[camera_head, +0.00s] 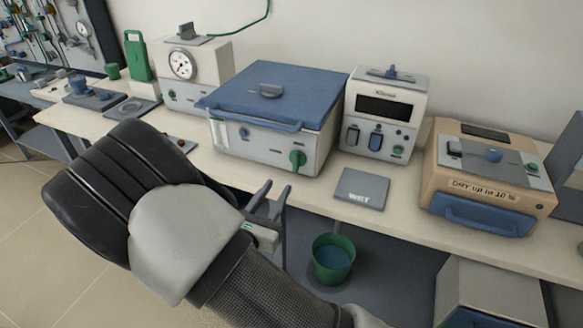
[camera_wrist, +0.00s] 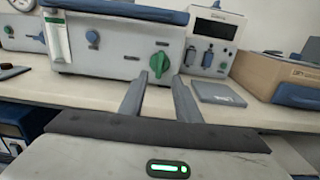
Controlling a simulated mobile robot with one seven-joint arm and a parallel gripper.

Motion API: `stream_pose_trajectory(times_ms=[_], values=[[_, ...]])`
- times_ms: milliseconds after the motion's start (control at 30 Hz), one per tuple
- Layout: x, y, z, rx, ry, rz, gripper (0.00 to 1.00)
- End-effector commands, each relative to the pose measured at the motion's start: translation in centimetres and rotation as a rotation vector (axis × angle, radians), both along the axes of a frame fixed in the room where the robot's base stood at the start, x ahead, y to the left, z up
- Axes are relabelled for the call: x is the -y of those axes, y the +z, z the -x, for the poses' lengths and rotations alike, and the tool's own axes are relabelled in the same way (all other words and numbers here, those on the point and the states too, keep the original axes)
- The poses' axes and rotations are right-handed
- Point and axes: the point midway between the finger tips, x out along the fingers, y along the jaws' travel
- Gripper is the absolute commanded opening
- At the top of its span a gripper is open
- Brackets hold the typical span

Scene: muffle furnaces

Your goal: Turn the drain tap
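The green tap (camera_head: 298,159) is a knob-like handle low on the right of the front of a white box with a blue lid (camera_head: 265,85). I take it to be the drain tap. In the wrist view the green tap (camera_wrist: 159,64) appears just beyond and between my fingertips, with its handle roughly upright. My gripper (camera_head: 279,186) is open and empty, in front of the bench edge and short of the tap. Its two grey fingers also show in the wrist view (camera_wrist: 158,82), spread apart and not touching the tap.
A grey pad marked WET (camera_head: 361,189) lies right of the blue-lidded box. Behind it stands a white device with a dark display (camera_head: 384,107). An orange-tan box marked DRY (camera_head: 487,180) is further right. A green bucket (camera_head: 333,259) stands below the bench (camera_head: 420,228).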

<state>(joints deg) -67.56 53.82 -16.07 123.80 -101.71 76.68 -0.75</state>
Motion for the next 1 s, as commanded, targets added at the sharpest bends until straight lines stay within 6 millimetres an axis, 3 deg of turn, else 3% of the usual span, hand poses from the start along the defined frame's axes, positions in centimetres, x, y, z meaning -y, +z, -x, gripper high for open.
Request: stream_pose_trajectory(times_ms=[300,500,933,1000], values=[[2.5,-0.1,-6.5,0.001,-0.004,-0.002,0.30],[3.3,0.0,-9.1,0.002,-0.002,-0.002,0.30],[3.7,0.0,-10.1,-0.001,-0.001,0.000,0.30],[3.7,0.0,-10.1,-0.001,-0.001,0.000,0.20]])
